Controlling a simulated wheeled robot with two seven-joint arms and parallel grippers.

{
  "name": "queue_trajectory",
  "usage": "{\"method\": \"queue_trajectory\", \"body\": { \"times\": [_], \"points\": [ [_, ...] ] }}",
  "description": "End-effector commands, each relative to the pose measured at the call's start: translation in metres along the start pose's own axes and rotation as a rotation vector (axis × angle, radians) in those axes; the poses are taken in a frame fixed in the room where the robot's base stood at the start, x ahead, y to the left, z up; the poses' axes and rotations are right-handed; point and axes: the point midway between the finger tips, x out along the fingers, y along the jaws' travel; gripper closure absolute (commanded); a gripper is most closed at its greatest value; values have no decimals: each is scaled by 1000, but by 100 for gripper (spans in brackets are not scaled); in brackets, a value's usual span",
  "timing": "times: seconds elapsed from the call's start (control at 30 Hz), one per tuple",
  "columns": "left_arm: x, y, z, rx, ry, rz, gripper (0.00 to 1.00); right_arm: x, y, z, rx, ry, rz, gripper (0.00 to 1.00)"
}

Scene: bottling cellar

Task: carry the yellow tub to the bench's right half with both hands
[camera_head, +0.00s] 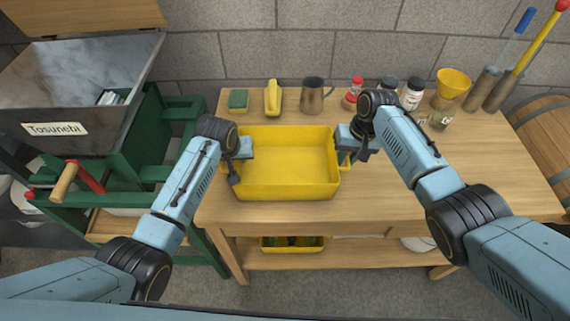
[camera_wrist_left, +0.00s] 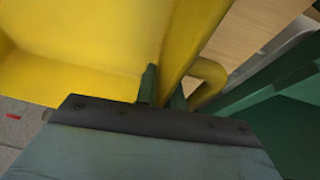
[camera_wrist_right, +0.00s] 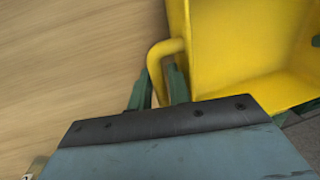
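The yellow tub (camera_head: 290,188) is on the left half of the wooden bench (camera_head: 400,192), apparently upright and empty. My left gripper (camera_head: 235,172) is at its left wall. In the left wrist view one finger is inside the tub (camera_wrist_left: 70,55) and the other lies between wall and handle (camera_wrist_left: 212,78); the fingers look closed on the wall. My right gripper (camera_head: 355,157) is at the right end. In the right wrist view its fingers (camera_wrist_right: 158,88) stand close on both sides of the tub's handle (camera_wrist_right: 158,55). Contact faces are partly hidden.
The bench's right front is clear. A green stand (camera_head: 150,140) is at left, a barrel (camera_head: 545,135) at right.

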Motion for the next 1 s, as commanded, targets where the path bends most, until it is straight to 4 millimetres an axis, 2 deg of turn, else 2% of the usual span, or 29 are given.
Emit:
{"method": "queue_trajectory", "body": {
  "times": [0.07, 0.13, 0.2, 0.67, 1.0],
  "points": [
    [0, 0, 0, 0, 0, 0, 90, 0, 0, 0, 0, 0, 0, 81],
    [0, 0, 0, 0, 0, 0, 99, 0, 0, 0, 0, 0, 0, 91],
    [0, 0, 0, 0, 0, 0, 100, 0, 0, 0, 0, 0, 0, 100],
    [-2, 0, -1, 0, 1, 0, 100, -2, -1, 0, 0, 1, -1, 100],
    [-20, 2, -8, 0, 1, 0, 100, -22, -4, -1, 0, 2, -1, 100]
  ]
}}
